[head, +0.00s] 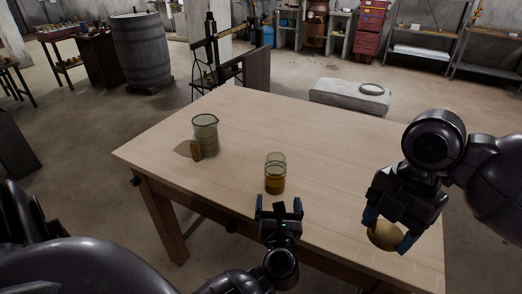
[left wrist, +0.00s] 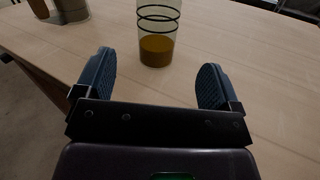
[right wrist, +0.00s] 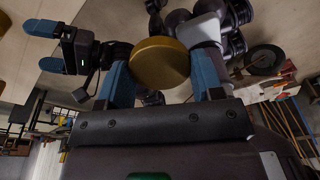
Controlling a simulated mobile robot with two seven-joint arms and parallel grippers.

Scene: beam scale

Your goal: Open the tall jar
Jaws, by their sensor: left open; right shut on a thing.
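The tall jar (head: 275,174) is clear glass with amber contents at the bottom. It stands upright on the table, its top showing no lid; it also shows in the left wrist view (left wrist: 157,48). My left gripper (head: 279,207) is open and empty, just on the near side of the jar and apart from it. My right gripper (head: 388,229) is shut on a round gold-brown lid (head: 381,238), above the table's right front part. The lid also shows between the fingers in the right wrist view (right wrist: 158,62).
A larger glass beaker (head: 206,133) stands on the table to the left of the jar, with a small brown block (head: 196,150) beside it. The table (head: 320,130) is bare behind and to the right of the jar. A grey case (head: 350,95) is beyond its far edge.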

